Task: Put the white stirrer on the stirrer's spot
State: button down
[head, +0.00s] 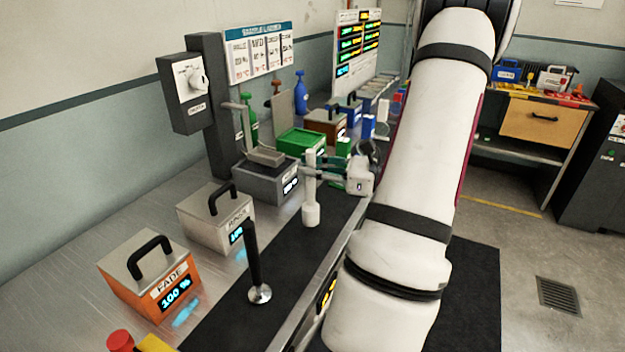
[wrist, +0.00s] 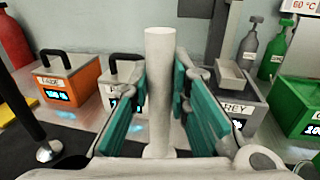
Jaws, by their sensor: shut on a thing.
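The white stirrer (head: 310,190) stands upright in my gripper (head: 322,170), with its thicker end down over the dark mat (head: 217,325). I cannot tell if its foot touches the mat. In the wrist view the white stirrer (wrist: 160,75) rises between the green finger pads of my gripper (wrist: 160,105), which is shut on its shaft. A black-handled stirrer with a round metal foot (head: 256,265) stands on the mat nearer the front; it also shows at the left of the wrist view (wrist: 25,120). I cannot make out a marked stirrer's spot.
Along the bench stand an orange FADE box (head: 150,270), a silver box (head: 216,212), a grey box (head: 270,183) and a green crate (head: 300,142). A dark post with a dial (head: 189,85) stands behind them. The mat between the two stirrers is clear.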

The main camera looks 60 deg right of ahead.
aim_at(313, 206)
jog(key=shift+s+d+f, duration=0.1)
jog(key=shift+f, duration=1.5)
jog(key=c, duration=1.5)
grip_release()
jog(key=shift+s+d, duration=0.1)
jog(key=shift+s, duration=0.05)
jog(key=v, duration=1.1)
jog(key=shift+s, duration=0.35)
jog(key=shift+w, duration=0.1)
